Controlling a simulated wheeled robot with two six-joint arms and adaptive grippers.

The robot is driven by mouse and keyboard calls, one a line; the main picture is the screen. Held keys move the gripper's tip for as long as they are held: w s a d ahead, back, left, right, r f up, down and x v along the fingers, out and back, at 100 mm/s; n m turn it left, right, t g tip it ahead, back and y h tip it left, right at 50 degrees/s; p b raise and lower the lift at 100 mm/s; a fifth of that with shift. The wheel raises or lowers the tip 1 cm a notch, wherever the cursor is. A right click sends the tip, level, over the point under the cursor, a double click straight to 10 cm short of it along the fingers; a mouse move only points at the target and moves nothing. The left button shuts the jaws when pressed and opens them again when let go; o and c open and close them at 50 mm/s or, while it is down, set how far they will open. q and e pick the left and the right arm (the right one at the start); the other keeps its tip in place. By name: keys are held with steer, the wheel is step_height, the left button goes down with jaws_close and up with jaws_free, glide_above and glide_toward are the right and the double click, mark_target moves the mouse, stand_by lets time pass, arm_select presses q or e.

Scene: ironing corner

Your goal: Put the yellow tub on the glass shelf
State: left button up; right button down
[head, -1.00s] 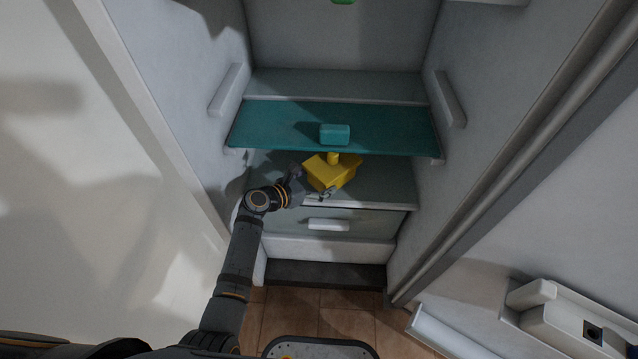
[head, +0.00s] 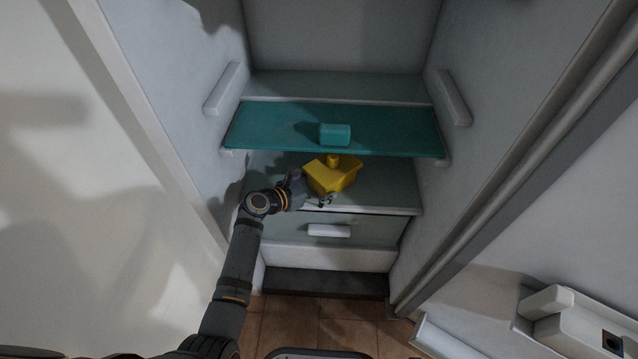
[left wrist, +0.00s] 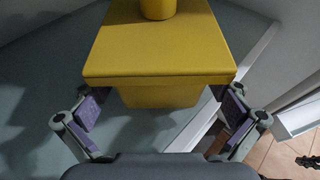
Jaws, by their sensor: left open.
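The yellow tub (head: 333,178), with a lid and a round knob, is at the grey lower shelf (head: 385,185), under the glass shelf (head: 270,128). My left gripper (head: 311,188) is at the tub's near left side. In the left wrist view the tub (left wrist: 160,60) stands between the open fingers (left wrist: 162,103), with a visible gap on each side near the lower body. My right gripper is not in view.
A teal block (head: 335,134) sits at the middle of the glass shelf, with free room on both sides. White side walls with raised rails (head: 222,88) flank the shelves. A drawer with a white handle (head: 329,230) is below the lower shelf.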

arm_select(q)
steer(key=shift+r, duration=0.15)
steer(key=p+v, duration=0.2)
steer(key=v, duration=1)
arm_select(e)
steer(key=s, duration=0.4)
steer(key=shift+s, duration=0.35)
